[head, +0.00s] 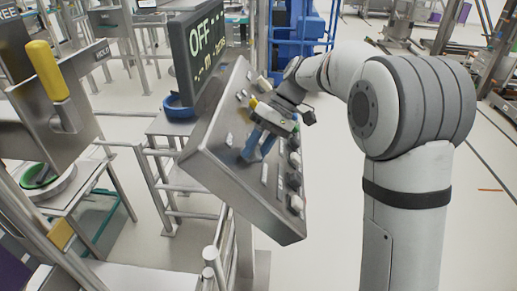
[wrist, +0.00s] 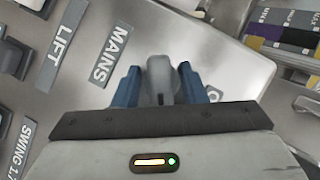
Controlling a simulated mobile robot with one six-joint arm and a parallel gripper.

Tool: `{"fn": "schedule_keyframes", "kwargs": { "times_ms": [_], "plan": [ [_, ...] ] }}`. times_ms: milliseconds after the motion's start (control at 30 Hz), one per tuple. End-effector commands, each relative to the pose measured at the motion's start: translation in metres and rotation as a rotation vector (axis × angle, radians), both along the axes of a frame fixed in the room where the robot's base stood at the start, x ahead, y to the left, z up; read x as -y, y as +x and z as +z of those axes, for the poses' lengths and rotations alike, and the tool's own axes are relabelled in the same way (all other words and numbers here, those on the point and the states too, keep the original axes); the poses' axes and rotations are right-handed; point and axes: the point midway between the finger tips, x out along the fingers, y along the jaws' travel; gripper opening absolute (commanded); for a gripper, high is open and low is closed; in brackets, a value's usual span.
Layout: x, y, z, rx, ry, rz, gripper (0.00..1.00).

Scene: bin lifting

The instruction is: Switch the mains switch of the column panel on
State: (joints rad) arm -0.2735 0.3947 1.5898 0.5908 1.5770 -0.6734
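The column panel (head: 215,150) is a tilted grey metal box with several switches and knobs on its face. In the wrist view the MAINS label (wrist: 112,55) is beside a grey switch handle (wrist: 160,80). My gripper (wrist: 160,82) has its blue fingers on either side of this handle, with a narrow gap visible at each side. The fingers are apart, and firm contact is not visible. In the head view my gripper (head: 258,145) is low over the panel face and hides part of it. The display (head: 200,45) behind the panel reads OFF.
LIFT (wrist: 67,32) and SWING (wrist: 22,148) labels with dark controls lie left of the handle. A steel box with a yellow handle (head: 47,70) stands at the left. Railings (head: 165,185) run below the panel. Open floor (head: 320,235) lies right of the panel.

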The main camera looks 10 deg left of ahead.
Motion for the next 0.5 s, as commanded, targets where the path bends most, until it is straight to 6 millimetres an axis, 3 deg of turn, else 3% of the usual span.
{"fn": "schedule_keyframes", "kwargs": {
  "times_ms": [500],
  "plan": [
    [-0.0002, 0.0011, 0.0024, -0.093, -0.005, -0.079, 0.13]
  ]
}}
